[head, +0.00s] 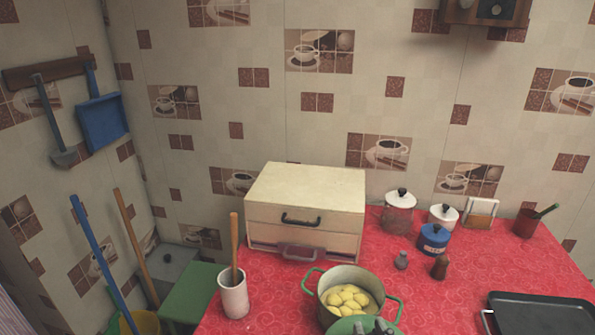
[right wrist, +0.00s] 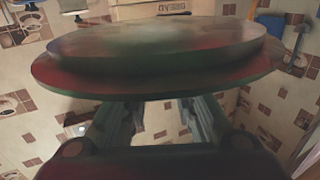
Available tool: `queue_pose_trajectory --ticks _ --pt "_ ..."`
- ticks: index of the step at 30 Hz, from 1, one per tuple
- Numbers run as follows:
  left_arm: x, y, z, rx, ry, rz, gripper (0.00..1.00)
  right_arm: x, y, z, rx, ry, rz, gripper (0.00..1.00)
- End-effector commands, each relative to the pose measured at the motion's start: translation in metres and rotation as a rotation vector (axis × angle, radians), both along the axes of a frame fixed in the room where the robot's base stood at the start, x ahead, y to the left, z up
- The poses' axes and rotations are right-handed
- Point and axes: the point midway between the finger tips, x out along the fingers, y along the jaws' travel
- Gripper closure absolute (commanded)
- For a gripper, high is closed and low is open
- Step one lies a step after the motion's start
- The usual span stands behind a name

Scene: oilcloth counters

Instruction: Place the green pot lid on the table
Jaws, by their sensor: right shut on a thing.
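The green pot lid (right wrist: 160,60) fills the upper part of the right wrist view, broad and disc-shaped. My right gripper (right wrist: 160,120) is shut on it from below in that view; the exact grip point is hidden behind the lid. In the head view the green lid (head: 346,325) shows at the bottom edge, cut off by the frame, in front of the pot. The green pot (head: 325,289) stands open on the table with yellow potatoes in it. The table (head: 440,300) has a red patterned cloth. My left gripper is not in view.
A cream bread box (head: 305,205) stands behind the pot. A white crock (head: 233,295) with a wooden tool is at left. A dark tray (head: 540,313) lies at right. Jars (head: 398,215) and shakers (head: 440,266) stand behind. Red cloth is bare between pot and tray.

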Motion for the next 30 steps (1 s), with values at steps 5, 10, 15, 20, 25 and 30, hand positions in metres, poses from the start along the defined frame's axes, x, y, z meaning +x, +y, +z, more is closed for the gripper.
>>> queue_pose_trajectory --ticks 5,10,15,20,25,30 --pt "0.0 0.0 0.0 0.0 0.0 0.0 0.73 -0.024 -0.024 -0.005 -0.006 0.004 -0.072 1.0" --pt "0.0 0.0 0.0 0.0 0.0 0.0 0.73 -0.034 -0.033 -0.005 -0.016 0.002 -0.099 1.0" --pt "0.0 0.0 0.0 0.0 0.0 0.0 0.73 -0.034 -0.034 -0.005 -0.016 0.001 -0.1 1.0" --pt "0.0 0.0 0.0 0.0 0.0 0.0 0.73 -0.034 -0.033 -0.005 -0.017 0.001 -0.1 1.0" --pt "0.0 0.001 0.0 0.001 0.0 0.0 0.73 -0.034 -0.033 -0.005 -0.016 0.001 -0.099 1.0" --pt "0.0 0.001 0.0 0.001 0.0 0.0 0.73 -0.033 -0.033 -0.005 -0.015 0.001 -0.098 1.0"
